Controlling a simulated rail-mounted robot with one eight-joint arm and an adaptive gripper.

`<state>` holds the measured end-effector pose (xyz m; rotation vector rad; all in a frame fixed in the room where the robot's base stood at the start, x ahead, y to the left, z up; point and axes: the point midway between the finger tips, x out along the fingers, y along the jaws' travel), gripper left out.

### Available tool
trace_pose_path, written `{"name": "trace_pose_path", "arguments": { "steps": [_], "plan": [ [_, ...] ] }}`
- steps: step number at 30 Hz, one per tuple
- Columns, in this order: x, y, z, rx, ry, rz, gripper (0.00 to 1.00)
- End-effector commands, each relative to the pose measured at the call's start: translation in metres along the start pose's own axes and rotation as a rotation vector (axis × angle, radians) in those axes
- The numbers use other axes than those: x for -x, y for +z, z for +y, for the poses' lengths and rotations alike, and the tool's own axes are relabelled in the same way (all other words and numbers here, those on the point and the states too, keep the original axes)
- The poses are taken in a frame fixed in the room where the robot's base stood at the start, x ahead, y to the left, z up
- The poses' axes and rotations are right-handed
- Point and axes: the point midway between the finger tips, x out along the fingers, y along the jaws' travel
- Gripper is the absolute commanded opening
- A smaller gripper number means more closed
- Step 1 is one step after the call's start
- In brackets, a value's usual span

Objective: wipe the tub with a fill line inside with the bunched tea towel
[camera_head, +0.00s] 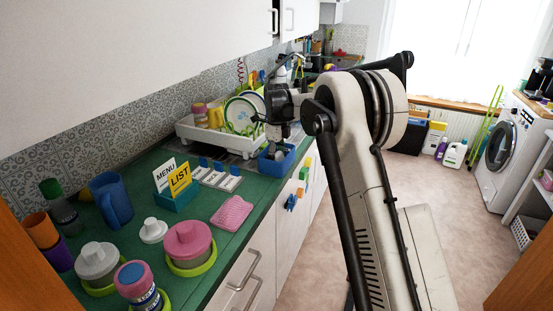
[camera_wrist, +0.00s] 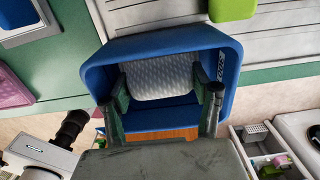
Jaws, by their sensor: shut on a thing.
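The blue tub (camera_head: 288,163) sits on the green counter near its front edge, below my wrist. In the wrist view the tub (camera_wrist: 95,78) fills the middle, with small dark marks on its right inner wall. The bunched tea towel (camera_wrist: 158,80), whitish and textured, is inside the tub. My gripper (camera_wrist: 163,100) is shut on the towel, one finger at each side of it. The fingers reach into the tub; whether the towel touches its floor or walls I cannot tell.
A white dish rack (camera_head: 195,134) with plates stands behind the tub. The floor (camera_head: 400,190) at right is largely clear.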

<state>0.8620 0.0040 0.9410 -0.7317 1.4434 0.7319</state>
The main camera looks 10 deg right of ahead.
Motion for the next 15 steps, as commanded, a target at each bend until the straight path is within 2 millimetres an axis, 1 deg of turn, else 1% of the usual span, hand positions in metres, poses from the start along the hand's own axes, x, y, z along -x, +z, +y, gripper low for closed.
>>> {"name": "trace_pose_path", "arguments": {
  "steps": [9, 15],
  "plan": [
    [0.002, -0.001, -0.013, -0.001, -0.001, 0.0, 0.32],
    [0.0, -0.001, -0.011, 0.0, -0.001, 0.0, 0.32]
  ]
}}
